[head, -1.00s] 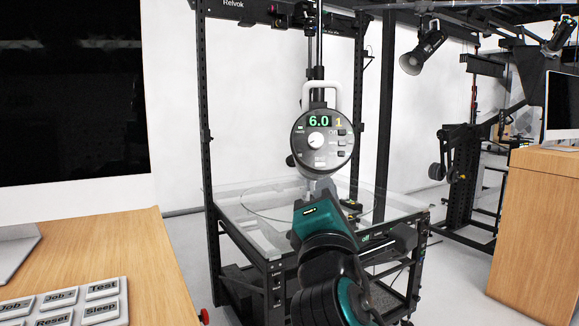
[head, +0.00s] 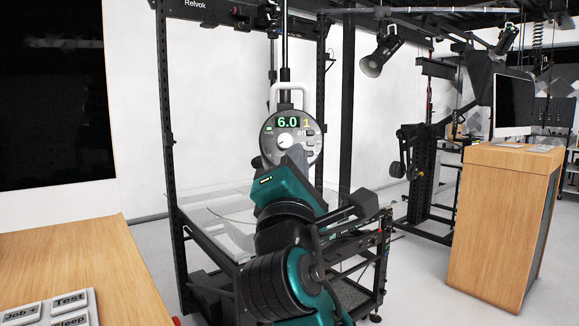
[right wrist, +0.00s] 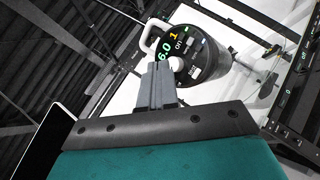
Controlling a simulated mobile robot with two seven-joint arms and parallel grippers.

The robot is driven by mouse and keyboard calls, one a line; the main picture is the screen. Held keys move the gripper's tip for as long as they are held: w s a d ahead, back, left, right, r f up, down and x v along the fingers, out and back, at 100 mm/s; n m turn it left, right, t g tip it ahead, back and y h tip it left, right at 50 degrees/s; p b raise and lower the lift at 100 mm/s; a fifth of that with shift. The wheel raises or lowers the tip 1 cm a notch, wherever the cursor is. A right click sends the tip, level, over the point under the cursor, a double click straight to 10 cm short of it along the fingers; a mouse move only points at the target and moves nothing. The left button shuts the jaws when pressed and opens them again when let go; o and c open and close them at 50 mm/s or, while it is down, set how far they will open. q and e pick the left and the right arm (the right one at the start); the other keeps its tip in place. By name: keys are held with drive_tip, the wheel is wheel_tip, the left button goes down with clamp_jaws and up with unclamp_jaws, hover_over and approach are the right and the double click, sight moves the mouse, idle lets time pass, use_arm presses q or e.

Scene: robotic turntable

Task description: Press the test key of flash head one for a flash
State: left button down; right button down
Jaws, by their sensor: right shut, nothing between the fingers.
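The flash head one (head: 292,136) is a round dark unit with a white handle, hung on a vertical pole above the turntable. Its face reads 6.0 in green and 1 in yellow, with a white dial and small keys on the right side. In the right wrist view the flash head (right wrist: 194,54) is tilted. My right gripper (head: 297,158) is in front of the lower face and hides part of it. In the right wrist view the gripper's fingers (right wrist: 157,68) are together and empty, with tips near the dial. Contact cannot be told. My left gripper is not in view.
The glass turntable (head: 207,216) sits in a black frame below the flash head. A wooden desk (head: 75,262) with a keypad (head: 55,305) is at the left. A wooden cabinet (head: 497,230) with a monitor stands at the right. Another lamp (head: 380,54) hangs behind.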

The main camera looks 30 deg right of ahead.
drive_tip(key=w+d+f+b, duration=0.2)
drive_tip(key=w+d, duration=0.1)
drive_tip(key=w, duration=0.3)
drive_tip(key=shift+d+f+b, duration=0.15)
drive_tip(key=shift+b, duration=0.2)
idle(1.0)
drive_tip(key=shift+w, duration=0.15)
idle(0.6)
drive_tip(key=shift+w+d+f, duration=0.15)
drive_tip(key=shift+w+d, duration=0.05)
drive_tip(key=shift+w, duration=0.05)
drive_tip(key=shift+w+d+f, duration=0.1)
drive_tip(key=shift+w+d, duration=0.05)
drive_tip(key=shift+w, duration=0.1)
idle(0.8)
idle(0.3)
drive_tip(key=shift+s+a+r+p, duration=0.2)
drive_tip(key=shift+s+a+p, duration=0.15)
drive_tip(key=shift+s+p, duration=0.2)
